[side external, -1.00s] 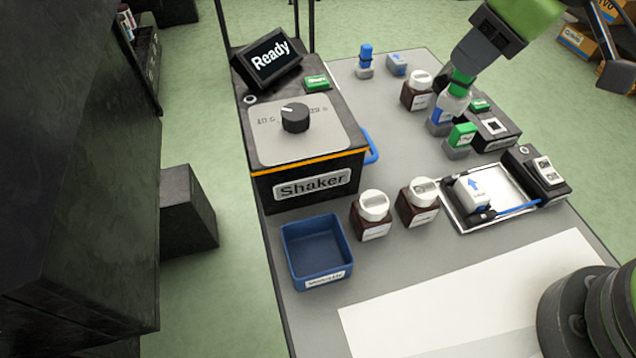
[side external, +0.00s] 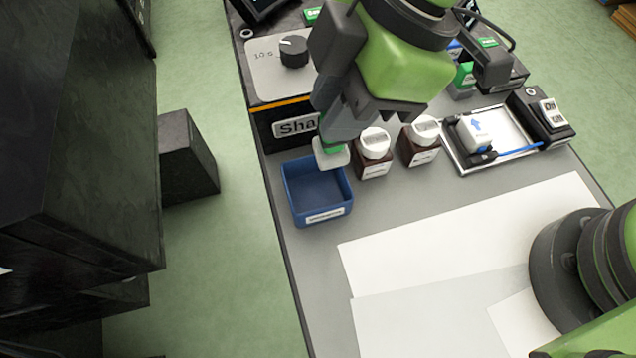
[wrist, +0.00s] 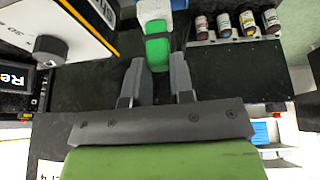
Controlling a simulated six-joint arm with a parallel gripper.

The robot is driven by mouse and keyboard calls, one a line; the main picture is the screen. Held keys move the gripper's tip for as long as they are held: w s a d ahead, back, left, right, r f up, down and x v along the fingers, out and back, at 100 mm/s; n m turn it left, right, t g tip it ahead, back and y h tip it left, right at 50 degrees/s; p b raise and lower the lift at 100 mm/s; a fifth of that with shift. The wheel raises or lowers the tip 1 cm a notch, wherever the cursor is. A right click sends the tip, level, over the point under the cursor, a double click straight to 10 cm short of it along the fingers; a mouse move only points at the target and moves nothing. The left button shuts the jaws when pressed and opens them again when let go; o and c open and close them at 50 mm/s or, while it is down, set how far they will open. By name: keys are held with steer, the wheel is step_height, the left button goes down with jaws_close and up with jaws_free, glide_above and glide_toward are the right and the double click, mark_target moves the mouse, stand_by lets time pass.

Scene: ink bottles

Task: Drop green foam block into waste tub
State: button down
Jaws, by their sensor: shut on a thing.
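My gripper (side external: 337,132) is shut on a green block (side external: 333,149) with a pale lower part. The fingers cover much of it in the side view. In the wrist view, the green block (wrist: 157,50) sits between both fingertips (wrist: 157,74), with a white and blue part beyond it. The waste tub (side external: 322,214) is an open blue box with a white label on its front, and its visible inside is empty. The held block appears over the tub's back right corner; its exact height above the rim cannot be told.
Two brown bottles with white caps (side external: 374,143) (side external: 424,130) stand right of the tub. The shaker (side external: 285,110) is behind it. A tray with a white block (side external: 474,133) and another green block (side external: 464,73) lie farther right. White sheets (side external: 440,240) cover the front.

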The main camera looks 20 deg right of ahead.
steer(key=shift+f, duration=0.95)
steer(key=c, duration=0.9)
jaws_free()
steer(key=v, duration=1)
